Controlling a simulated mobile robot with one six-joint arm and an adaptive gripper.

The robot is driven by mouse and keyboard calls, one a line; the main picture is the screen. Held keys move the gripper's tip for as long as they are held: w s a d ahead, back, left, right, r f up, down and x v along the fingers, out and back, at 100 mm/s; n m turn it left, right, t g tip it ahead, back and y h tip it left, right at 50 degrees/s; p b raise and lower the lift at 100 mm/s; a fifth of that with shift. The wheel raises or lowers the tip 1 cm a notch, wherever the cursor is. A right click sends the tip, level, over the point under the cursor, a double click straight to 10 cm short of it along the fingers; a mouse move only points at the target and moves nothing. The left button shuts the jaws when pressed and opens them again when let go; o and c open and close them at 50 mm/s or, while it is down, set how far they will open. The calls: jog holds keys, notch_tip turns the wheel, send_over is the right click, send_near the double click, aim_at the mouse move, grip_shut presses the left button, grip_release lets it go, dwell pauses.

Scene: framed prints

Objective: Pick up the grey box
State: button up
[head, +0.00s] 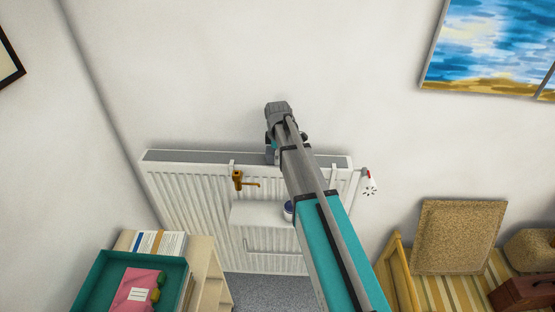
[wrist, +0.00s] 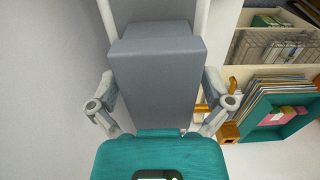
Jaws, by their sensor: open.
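The grey box (wrist: 155,82) fills the middle of the wrist view, with its top face and one long side showing. My gripper (wrist: 160,106) is open, with one finger on each side of the box. Gaps show between the fingers and the box, and I cannot tell whether anything touches. In the head view my gripper (head: 284,130) is over the top of the white radiator (head: 185,195). A small bluish-grey piece of the box (head: 271,155) shows beside my arm there; the rest is hidden.
An orange hook (head: 238,180) hangs on the radiator's front, with a red-and-white item (head: 369,184) at its right end. A teal tray (head: 97,278) with a pink book stands at lower left.

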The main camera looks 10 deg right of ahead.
dwell(0.6)
jog(key=c, duration=1.1)
jog(key=shift+r, duration=0.15)
notch_tip(320, 180, up, 2)
jog(key=p, duration=0.2)
jog(key=shift+r+p, duration=0.1)
jog(key=shift+p, duration=0.2)
jog(key=shift+s+d+r+p, duration=0.1)
jog(key=shift+s+r+p, duration=1.65)
jog(key=shift+s, duration=0.6)
jog(key=shift+s+a+r+p, duration=0.1)
jog(key=shift+s+r+p, duration=1.6)
jog(key=shift+s, duration=0.6)
jog(key=shift+s+d+r+p, duration=0.1)
jog(key=shift+s+r+p, duration=1.65)
jog(key=shift+s, duration=0.6)
